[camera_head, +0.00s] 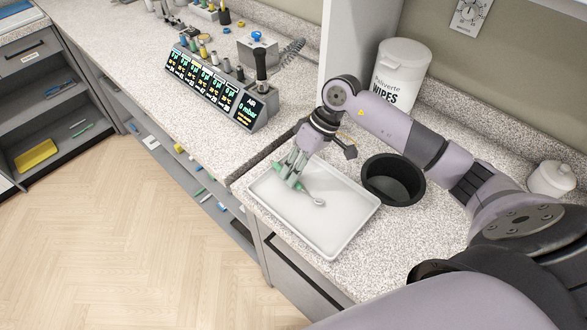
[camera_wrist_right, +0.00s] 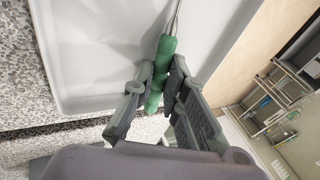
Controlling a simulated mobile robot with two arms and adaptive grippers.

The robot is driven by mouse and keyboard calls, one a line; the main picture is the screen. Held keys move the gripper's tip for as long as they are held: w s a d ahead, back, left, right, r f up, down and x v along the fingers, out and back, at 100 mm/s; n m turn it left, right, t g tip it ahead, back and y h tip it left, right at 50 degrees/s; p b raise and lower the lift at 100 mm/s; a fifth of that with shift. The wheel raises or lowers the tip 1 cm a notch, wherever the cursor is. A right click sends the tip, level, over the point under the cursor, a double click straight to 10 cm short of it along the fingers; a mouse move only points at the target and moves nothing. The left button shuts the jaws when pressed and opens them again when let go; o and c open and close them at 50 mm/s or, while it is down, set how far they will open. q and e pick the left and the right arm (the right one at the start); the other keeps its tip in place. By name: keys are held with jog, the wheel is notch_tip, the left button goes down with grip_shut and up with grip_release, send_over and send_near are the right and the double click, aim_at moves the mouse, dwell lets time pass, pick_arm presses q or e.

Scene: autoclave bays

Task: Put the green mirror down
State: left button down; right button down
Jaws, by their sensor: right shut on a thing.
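The green mirror (camera_head: 301,188) has a green handle and a thin metal neck with a small round head at its lower right end. My right gripper (camera_head: 292,179) is shut on the handle, over the white tray (camera_head: 337,243). In the right wrist view the green mirror's handle (camera_wrist_right: 164,58) lies between the two fingers of the right gripper (camera_wrist_right: 160,80), and the neck runs up over the tray (camera_wrist_right: 62,60). The mirror is low over the tray's floor; I cannot tell whether it touches it. My left gripper is not in view.
A black round bin (camera_head: 393,183) stands right of the tray, with a white wipes tub (camera_head: 398,75) behind it. A panel of displays (camera_head: 213,87) stands on the counter to the left. The tray's visible floor is otherwise empty.

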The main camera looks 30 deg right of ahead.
jog(key=shift+f+b, duration=0.2)
jog(key=shift+b, duration=0.15)
jog(key=c, duration=1.9)
grip_release()
jog(key=shift+r, duration=0.1)
jog(key=shift+r+p, duration=0.15)
jog(key=shift+p, duration=0.2)
jog(key=shift+d+r, duration=0.15)
jog(key=shift+d, duration=0.05)
jog(key=b+v, duration=0.4)
jog(key=v, duration=0.7)
jog(key=shift+r+b, duration=0.3)
jog(key=shift+b, duration=0.05)
jog(key=shift+f, duration=0.1)
